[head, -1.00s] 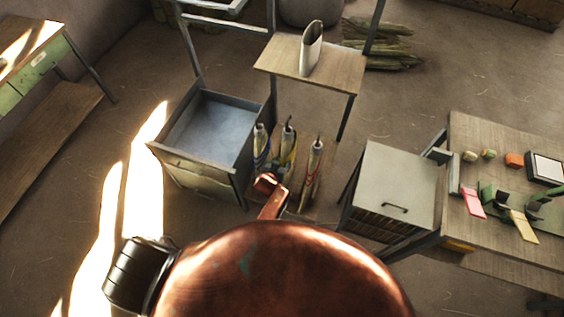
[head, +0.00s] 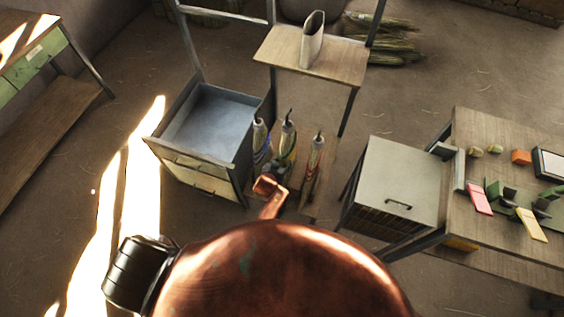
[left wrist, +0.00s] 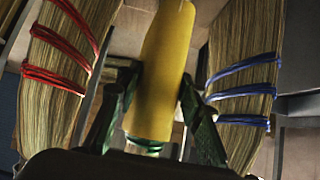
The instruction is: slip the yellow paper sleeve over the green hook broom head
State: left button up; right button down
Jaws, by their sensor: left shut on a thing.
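The yellow paper sleeve (left wrist: 160,75) stands between the two dark green fingers of my left gripper (left wrist: 155,110), which are shut on it. A little straw with a green edge shows below the sleeve in the left wrist view, so it seems to be around a broom; how far on, I cannot tell. In the head view the middle broom (head: 287,130) stands upright between two others, with a dark hook on top and green winding lower down. My copper wrist hides its lower part. My right gripper is not in view.
A red-wound broom (left wrist: 60,65) and a blue-wound broom (left wrist: 245,75) stand close on either side of the gripper. An open grey drawer box (head: 215,125) is at left in the head view. A pale pouch (head: 312,40) stands on a shelf behind. A worktable (head: 480,140) is at right.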

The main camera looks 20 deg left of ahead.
pick_arm(q)
jog(key=shift+f+b, duration=0.6)
jog(key=shift+f, duration=0.35)
dwell(0.4)
jog(key=o, duration=1)
jog(key=shift+r, duration=0.1)
